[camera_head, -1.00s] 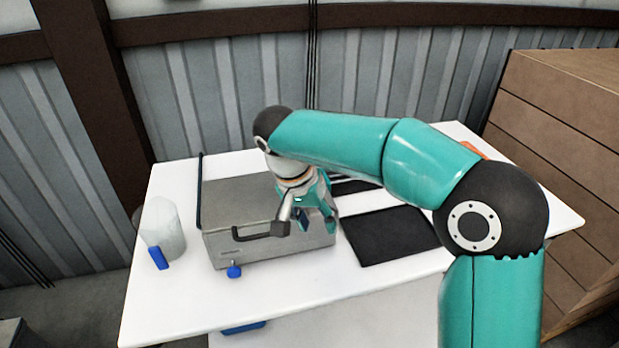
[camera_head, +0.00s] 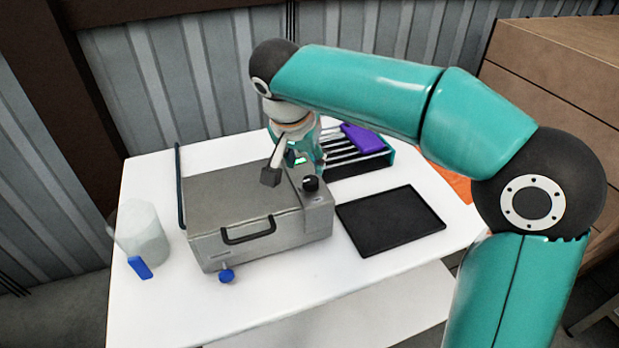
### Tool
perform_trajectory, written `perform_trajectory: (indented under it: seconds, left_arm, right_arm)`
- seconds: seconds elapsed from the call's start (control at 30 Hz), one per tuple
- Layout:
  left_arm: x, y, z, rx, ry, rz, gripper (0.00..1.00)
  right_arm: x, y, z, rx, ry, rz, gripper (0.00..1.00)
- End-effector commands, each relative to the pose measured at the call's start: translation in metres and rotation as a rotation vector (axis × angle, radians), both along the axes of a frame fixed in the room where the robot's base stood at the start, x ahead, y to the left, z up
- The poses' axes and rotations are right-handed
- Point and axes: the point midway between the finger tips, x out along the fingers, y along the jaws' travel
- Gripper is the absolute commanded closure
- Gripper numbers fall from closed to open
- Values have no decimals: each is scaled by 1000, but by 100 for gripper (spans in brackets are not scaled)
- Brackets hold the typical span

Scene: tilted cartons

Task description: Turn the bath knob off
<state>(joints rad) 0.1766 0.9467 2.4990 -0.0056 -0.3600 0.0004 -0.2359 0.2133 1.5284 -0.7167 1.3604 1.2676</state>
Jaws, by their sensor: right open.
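The bath is a grey metal box (camera_head: 235,205) with a closed lid and a dark front handle (camera_head: 248,232). It stands on the white table (camera_head: 165,315). Its black round knob (camera_head: 311,184) is on top of the narrow right section. A blue tap (camera_head: 226,275) sticks out low at the front. My right gripper (camera_head: 294,174) is open above the bath's right part, just behind and to the left of the knob. It looks apart from the knob, though the exact gap is hard to tell. My left gripper is not in view.
A black tray (camera_head: 390,219) lies right of the bath. Behind it is a rack (camera_head: 345,158) with a purple item (camera_head: 362,138). A translucent jug (camera_head: 142,235) with a blue handle stands at the left. Wooden crates (camera_head: 560,90) are at the right.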

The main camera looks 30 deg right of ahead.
Motion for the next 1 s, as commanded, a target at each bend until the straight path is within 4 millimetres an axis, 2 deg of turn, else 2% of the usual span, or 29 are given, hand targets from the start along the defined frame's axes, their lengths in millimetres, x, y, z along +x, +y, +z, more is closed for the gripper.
perform_trajectory:
  seconds: [0.1, 0.33, 0.5, 0.8, 0.87, 1.0]
  left_arm:
    - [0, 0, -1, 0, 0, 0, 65]
    - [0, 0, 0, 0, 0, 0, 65]
    - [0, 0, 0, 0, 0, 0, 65]
    - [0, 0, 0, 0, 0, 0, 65]
    - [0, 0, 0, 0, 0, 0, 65]
    - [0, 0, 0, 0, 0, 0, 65]
  right_arm:
    - [5, -9, -25, -1, 5, -1, 54]
    - [14, -19, -57, -1, 3, -1, 54]
    - [16, -23, -67, 0, 1, 0, 54]
    - [17, -23, -69, 1, 1, 0, 54]
    - [17, -23, -69, 1, 1, 0, 62]
    - [17, -23, -69, 1, 1, 0, 85]
